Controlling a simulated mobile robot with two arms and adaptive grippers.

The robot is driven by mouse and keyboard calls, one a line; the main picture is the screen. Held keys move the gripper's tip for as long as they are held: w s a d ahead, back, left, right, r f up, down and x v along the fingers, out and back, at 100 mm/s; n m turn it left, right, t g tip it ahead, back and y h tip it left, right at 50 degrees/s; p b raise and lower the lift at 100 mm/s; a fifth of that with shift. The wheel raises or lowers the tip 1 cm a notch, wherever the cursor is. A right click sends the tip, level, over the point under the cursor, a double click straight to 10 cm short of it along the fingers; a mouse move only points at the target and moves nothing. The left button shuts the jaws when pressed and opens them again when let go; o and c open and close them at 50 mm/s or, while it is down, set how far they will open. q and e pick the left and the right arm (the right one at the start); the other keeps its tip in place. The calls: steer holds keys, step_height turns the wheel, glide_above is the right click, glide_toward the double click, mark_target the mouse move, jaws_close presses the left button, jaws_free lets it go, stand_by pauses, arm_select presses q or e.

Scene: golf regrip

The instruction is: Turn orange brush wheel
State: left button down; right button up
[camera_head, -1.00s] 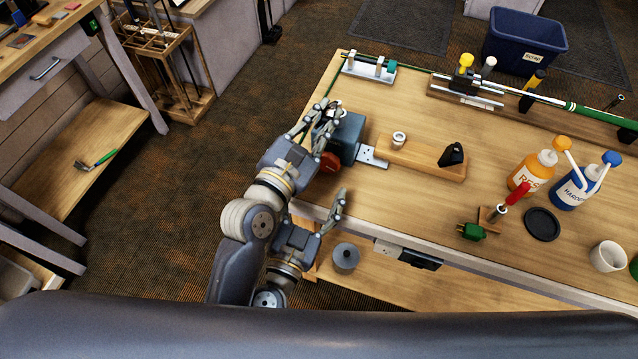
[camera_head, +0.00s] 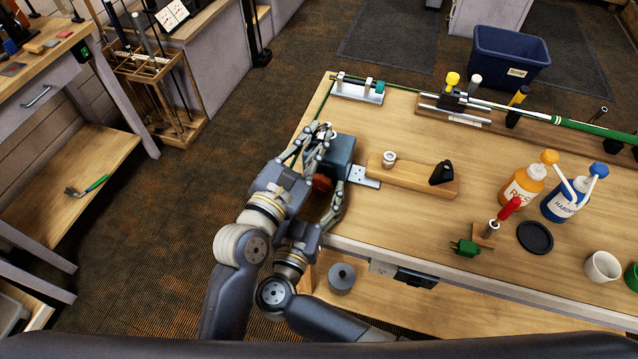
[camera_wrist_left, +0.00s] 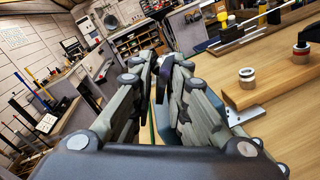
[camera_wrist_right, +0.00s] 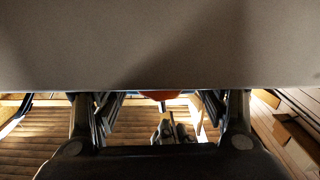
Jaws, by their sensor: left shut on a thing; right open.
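The orange brush wheel (camera_head: 322,183) is a small red-orange round piece at the near left side of a blue-grey box (camera_head: 340,158) on the bench's left end. My fingers partly cover it. My left gripper (camera_head: 322,136) is shut on a small dark part beside the box; its fingers hide most of it, in the left wrist view (camera_wrist_left: 162,68) too. My right gripper (camera_head: 334,205) is open, lower, at the bench edge just below the wheel. In the right wrist view, an orange edge of the wheel (camera_wrist_right: 160,95) shows between the spread fingers (camera_wrist_right: 160,112); I cannot tell whether they touch it.
Orange (camera_head: 526,188) and blue (camera_head: 570,198) bottles stand farther right. A grey canister (camera_head: 342,278) is on the shelf below. A green cord runs by the left gripper.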

steer(key=shift+x, duration=0.85)
steer(key=c, duration=1.1)
steer(key=shift+m, duration=0.8)
steer(key=o, duration=1.1)
steer(key=shift+s, duration=0.1)
steer(key=v, duration=1.2)
